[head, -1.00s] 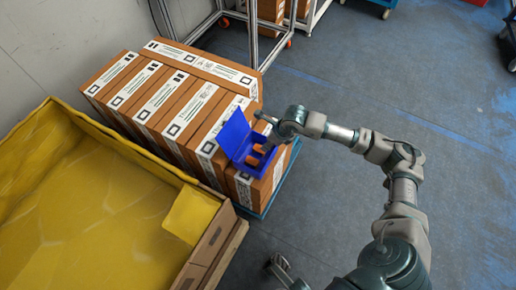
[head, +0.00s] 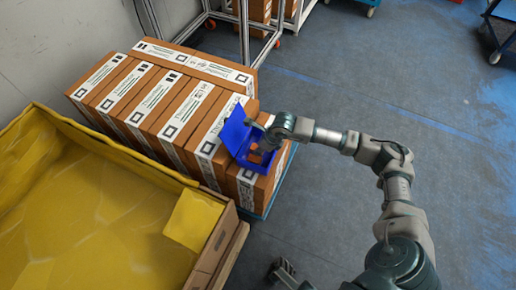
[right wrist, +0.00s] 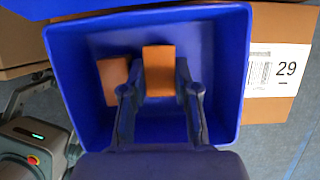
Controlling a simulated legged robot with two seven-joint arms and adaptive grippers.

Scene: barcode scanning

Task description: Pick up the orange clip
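The blue open-lidded box (head: 237,137) stands on the cartons, and it fills much of the right wrist view (right wrist: 70,60). Two orange clips lie in it: one in the middle (right wrist: 158,70) and one to its left (right wrist: 113,82). My right gripper (right wrist: 159,75) reaches down into the box, open, with one finger on each side of the middle clip. The fingers are close to the clip's sides; contact cannot be told. In the head view the right gripper (head: 268,146) partly hides the clips. My left gripper (head: 283,271) is partly in view at the bottom edge.
Brown labelled cartons (head: 187,105) stand in a row under and behind the box. A yellow-lined bin (head: 80,215) is at the left. A metal frame (head: 243,35) stands behind. The floor (head: 400,85) to the right is clear.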

